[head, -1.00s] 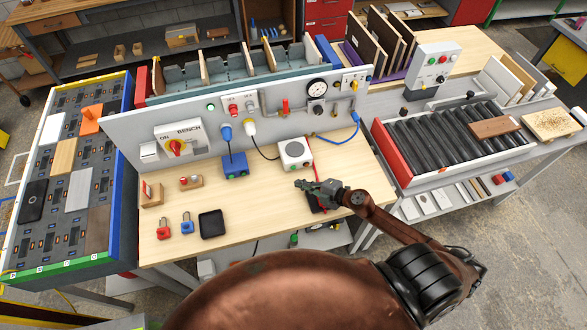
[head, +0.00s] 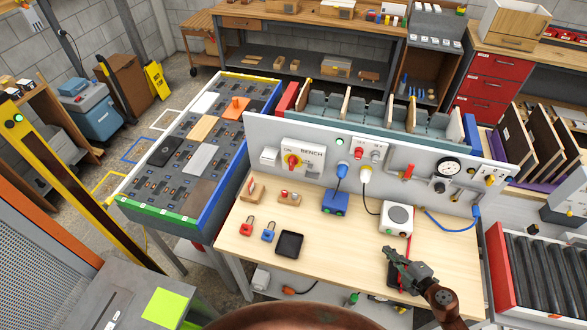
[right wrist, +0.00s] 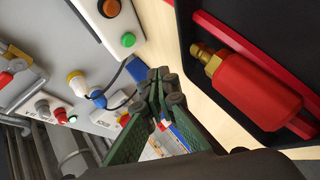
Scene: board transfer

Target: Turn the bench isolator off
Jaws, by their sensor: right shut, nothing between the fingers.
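The bench isolator (head: 293,160) is a red rotary knob on a yellow plate, on a pale box marked BENCH at the left of the grey upright panel. An ON mark shows at the knob's upper left; I cannot tell the knob's exact angle. My right gripper (head: 391,254) is over the right part of the bench top, well to the right of the isolator and apart from it. It is shut and empty. In the right wrist view its green fingers (right wrist: 162,88) come together at the tips. My left gripper is not in view.
Red and blue padlocks (head: 269,232), a black tray (head: 290,244) and a blue box (head: 335,203) stand on the bench top (head: 340,250). A white box (head: 397,218) stands behind my right gripper. A red cylinder (right wrist: 255,90) lies in a dark tray in the right wrist view.

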